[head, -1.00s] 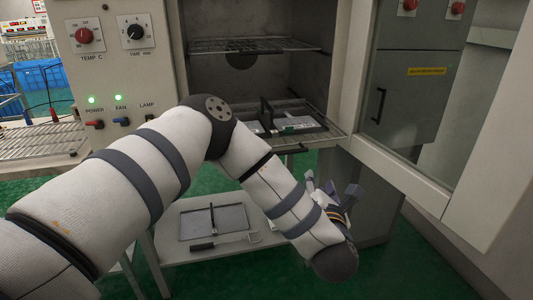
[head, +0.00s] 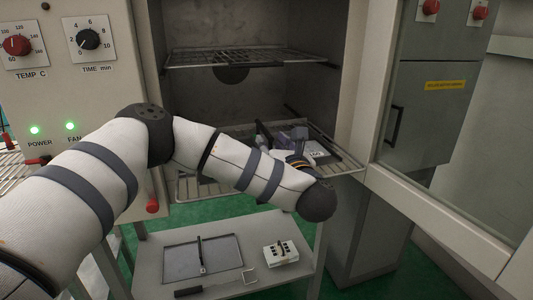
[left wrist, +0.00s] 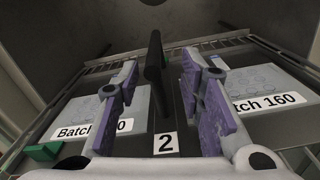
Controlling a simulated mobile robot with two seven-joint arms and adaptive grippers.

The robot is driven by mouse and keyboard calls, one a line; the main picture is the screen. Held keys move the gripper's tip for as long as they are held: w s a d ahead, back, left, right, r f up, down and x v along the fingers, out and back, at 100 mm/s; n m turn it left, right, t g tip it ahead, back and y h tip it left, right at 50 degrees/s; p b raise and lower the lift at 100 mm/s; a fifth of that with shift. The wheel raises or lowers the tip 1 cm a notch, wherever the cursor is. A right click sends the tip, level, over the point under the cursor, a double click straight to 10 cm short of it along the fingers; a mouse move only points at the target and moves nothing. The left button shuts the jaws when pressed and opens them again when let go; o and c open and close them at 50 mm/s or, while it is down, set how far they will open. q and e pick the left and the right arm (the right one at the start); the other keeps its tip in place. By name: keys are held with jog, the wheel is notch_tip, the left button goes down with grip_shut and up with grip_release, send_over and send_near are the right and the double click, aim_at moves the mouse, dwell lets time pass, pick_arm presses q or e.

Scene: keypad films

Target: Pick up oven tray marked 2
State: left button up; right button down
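The oven tray marked 2 lies on the lower wire rack of the open oven. Its black upright handle (head: 264,134) shows in the head view. In the left wrist view the handle (left wrist: 154,62) rises from the dark tray (left wrist: 172,112), with a white label "2" (left wrist: 165,143) at the near edge. Pale packs reading "Batch 160" lie on the tray to the left (left wrist: 100,118) and right (left wrist: 262,90) of the handle. My left gripper (head: 290,137) is over the tray; its fingers (left wrist: 159,66) are open, one on each side of the handle, with gaps showing. My forearm hides part of the rack.
An empty wire rack (head: 245,55) is above. The oven door (head: 430,110) stands open at the right. On a low table (head: 160,270) lie another tray with a handle (head: 202,257), a white block (head: 281,253) and a dark-handled tool (head: 215,286).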

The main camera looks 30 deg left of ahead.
aim_at(264, 127)
pick_arm(q)
jog(key=x, duration=0.3)
jog(key=r+x, duration=0.1)
jog(key=x, duration=0.2)
jog(key=shift+s+r, duration=0.1)
jog(key=shift+s, duration=0.1)
grip_shut()
jog(key=shift+r, duration=0.1)
